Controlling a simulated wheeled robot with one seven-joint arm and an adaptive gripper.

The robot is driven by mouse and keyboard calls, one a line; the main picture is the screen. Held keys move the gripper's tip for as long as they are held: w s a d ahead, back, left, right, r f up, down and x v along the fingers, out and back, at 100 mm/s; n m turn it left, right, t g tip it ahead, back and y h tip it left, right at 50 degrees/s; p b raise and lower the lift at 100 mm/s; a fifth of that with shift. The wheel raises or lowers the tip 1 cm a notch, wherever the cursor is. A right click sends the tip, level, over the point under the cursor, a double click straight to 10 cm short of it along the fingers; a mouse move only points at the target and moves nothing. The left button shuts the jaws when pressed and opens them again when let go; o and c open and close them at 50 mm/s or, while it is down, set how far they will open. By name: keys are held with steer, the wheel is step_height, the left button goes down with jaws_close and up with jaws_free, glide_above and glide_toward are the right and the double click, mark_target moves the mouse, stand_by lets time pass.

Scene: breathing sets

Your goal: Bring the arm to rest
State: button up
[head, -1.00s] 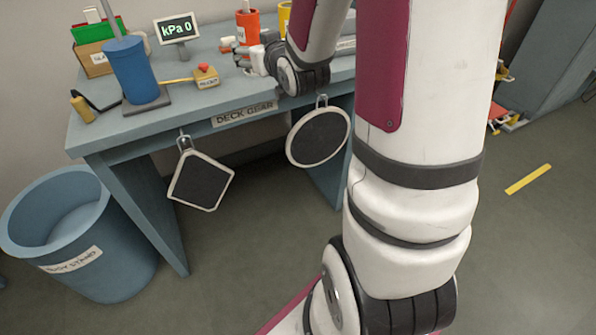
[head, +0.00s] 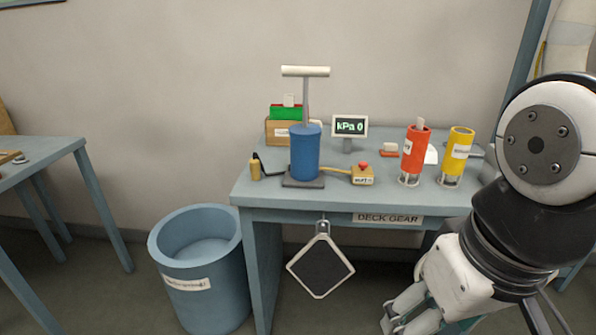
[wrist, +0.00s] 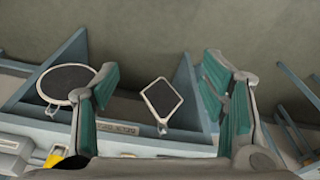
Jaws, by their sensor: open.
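My arm is folded at the right of the head view, and my gripper (head: 402,318) hangs low at the bottom, in front of the desk. In the wrist view my gripper (wrist: 165,105) has its two green-padded fingers spread wide, with nothing between them in their grasp. A square dark paddle (wrist: 162,98) shows beyond the gap between the fingers. The fingertips in the head view are partly cut off by the lower edge.
The blue-grey desk (head: 262,205) bears a blue pump (head: 305,155), a kPa display (head: 350,126), a red cylinder (head: 415,150) and a yellow cylinder (head: 457,155). The square paddle (head: 320,266) hangs at its front. A blue bin (head: 205,295) stands left. A round paddle (wrist: 68,84) shows in the wrist view.

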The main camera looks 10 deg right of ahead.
steer(key=shift+s+a+g, duration=0.25)
steer(key=shift+s+g, duration=0.05)
steer(key=shift+s, duration=0.65)
